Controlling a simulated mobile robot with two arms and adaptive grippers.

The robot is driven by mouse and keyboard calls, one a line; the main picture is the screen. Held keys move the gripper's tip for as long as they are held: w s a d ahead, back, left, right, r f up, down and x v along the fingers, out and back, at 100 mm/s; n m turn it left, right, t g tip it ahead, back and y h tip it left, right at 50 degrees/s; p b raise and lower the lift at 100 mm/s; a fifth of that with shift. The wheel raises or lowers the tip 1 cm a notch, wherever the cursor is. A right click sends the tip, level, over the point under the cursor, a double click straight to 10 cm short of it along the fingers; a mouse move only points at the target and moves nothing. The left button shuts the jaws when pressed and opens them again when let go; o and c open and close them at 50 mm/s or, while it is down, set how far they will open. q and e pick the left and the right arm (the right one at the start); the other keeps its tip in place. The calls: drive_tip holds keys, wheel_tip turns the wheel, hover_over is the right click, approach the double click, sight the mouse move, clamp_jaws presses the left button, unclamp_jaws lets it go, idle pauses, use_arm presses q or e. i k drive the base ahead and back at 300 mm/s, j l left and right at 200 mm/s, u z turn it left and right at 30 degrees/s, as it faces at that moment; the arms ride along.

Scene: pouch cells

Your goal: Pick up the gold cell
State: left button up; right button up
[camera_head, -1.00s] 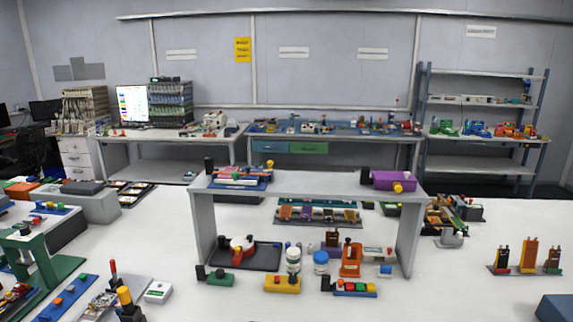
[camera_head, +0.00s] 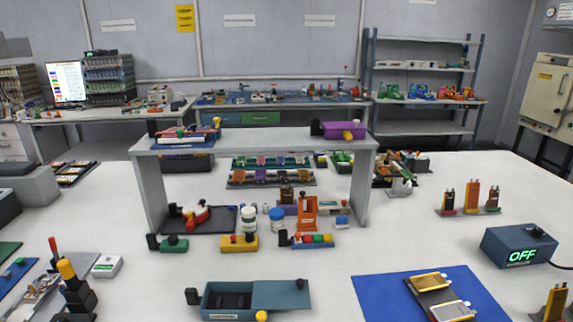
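A gold cell (camera_head: 429,282) lies flat on a dark holder at the right front, its tabs toward the upper right. A silver cell (camera_head: 453,311) lies just in front of it on the same holder, partly cut by the frame's bottom edge. The holder rests on a blue mat (camera_head: 375,288). Another gold-coloured upright piece (camera_head: 556,302) with tabs stands at the lower right edge, partly cut off. Neither of my grippers is in view.
A blue box reading OFF (camera_head: 517,248) stands right of the mat. A teal tray with a sliding lid (camera_head: 290,296) sits left of it. A grey bridge shelf (camera_head: 250,142) stands behind, with small items under it. White table between is clear.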

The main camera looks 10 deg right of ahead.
sight(426, 283)
drive_tip(key=z, duration=1.3)
